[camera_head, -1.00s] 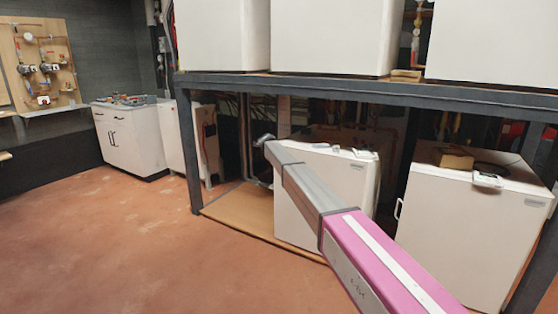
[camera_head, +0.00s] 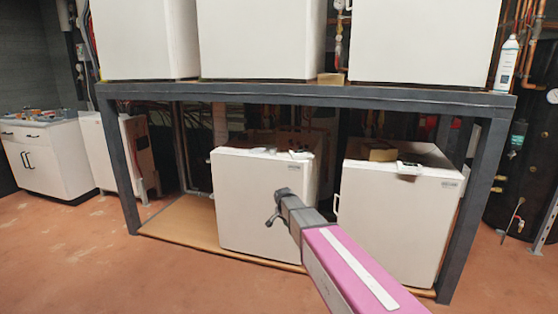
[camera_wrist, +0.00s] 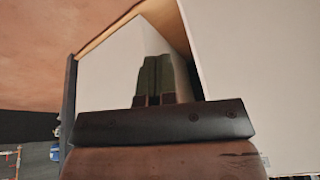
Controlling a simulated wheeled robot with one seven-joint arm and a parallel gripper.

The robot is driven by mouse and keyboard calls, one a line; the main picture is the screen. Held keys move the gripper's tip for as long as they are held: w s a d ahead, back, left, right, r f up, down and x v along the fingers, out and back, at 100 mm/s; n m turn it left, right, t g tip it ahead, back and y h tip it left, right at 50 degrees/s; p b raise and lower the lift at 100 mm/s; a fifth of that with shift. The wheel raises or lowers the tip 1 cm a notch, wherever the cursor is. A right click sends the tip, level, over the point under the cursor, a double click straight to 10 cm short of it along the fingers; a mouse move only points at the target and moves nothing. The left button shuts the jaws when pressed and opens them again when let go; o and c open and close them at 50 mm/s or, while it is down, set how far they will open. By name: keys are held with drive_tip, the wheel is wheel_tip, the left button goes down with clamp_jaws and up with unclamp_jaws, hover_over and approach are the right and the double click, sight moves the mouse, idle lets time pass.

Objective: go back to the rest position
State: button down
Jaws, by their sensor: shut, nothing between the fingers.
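My arm, with its pink section, reaches from the lower right of the head view toward the middle. My gripper (camera_head: 269,223) is at its end, small in this view, in front of the left lower white unit (camera_head: 240,205). In the wrist view the two dark green fingers of my gripper (camera_wrist: 156,62) lie side by side, shut, with nothing between them. A pale panel lies behind the fingers there. I cannot tell the exact gap between gripper and unit.
A dark metal frame (camera_head: 300,95) carries several white units above. A second lower unit (camera_head: 395,215) stands at the right. A white cabinet (camera_head: 45,160) is at the far left. The reddish floor (camera_head: 170,275) in front is clear.

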drive_tip(key=s+d+f+n+g, duration=0.1)
drive_tip(key=s+d+n, duration=0.1)
drive_tip(key=s+d, duration=0.3)
drive_tip(key=s+d+f+n+g+y, duration=0.1)
drive_tip(key=s+d+n, duration=0.2)
drive_tip(key=s, duration=1.1)
drive_tip(key=s+d+f+n+g, duration=0.1)
drive_tip(key=s+d+n, duration=0.2)
drive_tip(key=s+d, duration=0.4)
drive_tip(key=s, duration=0.3)
drive_tip(key=shift+s, duration=0.25)
